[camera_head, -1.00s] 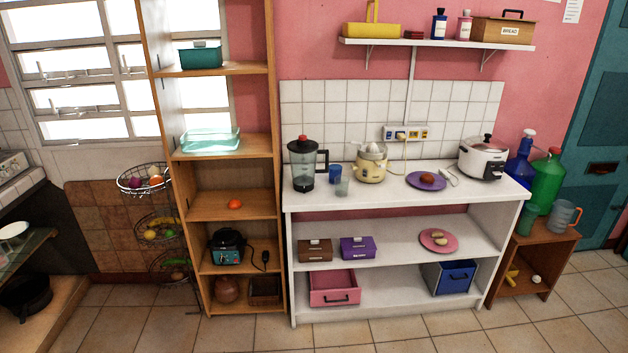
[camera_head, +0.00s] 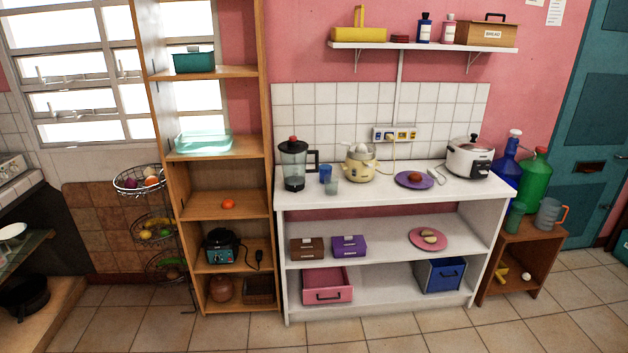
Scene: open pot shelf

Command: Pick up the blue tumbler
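The blue tumbler (camera_head: 325,174) stands upright on the white counter top (camera_head: 400,196), between the blender and the cream juicer. A clear grey tumbler (camera_head: 332,187) stands just in front of it and hides part of its lower right side. My gripper is not in view.
The blender (camera_head: 294,166) stands left of the tumblers and its handle reaches toward them. The juicer (camera_head: 361,163) is close on the right, then a purple plate (camera_head: 414,180) and a rice cooker (camera_head: 470,158). A tall wooden shelf (camera_head: 222,187) borders the counter's left. Tiled floor in front is clear.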

